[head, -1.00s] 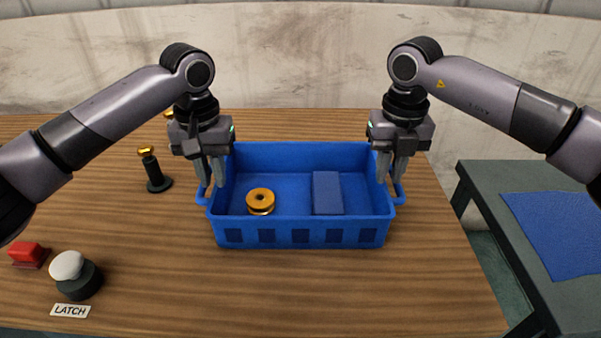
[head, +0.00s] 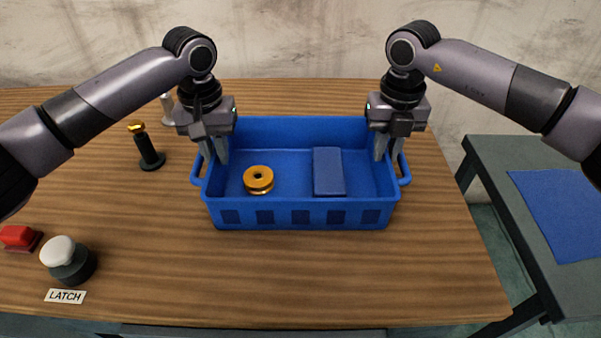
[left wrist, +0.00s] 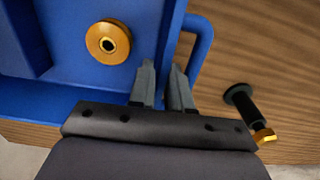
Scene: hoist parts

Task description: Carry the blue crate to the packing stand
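The blue crate (head: 300,217) sits upright on the wooden table and holds an orange spool (head: 258,180) and a blue block (head: 328,172). My left gripper (head: 214,162) is over its left edge beside the left handle (head: 195,172). In the left wrist view its fingers (left wrist: 161,72) are apart, with the blue crate edge between them, just inside the handle (left wrist: 207,42). My right gripper (head: 388,158) is over the right edge beside the right handle (head: 405,172), fingers apart. Finger contact is unclear. The packing stand (head: 495,180) is at the right with a blue mat (head: 560,212).
A black post with a gold top (head: 148,150) stands left of the crate. A white-topped button (head: 62,252), a red block (head: 18,237) and a LATCH label (head: 66,296) are front left. The table (head: 300,275) is clear in front of the crate. A gap separates table and stand.

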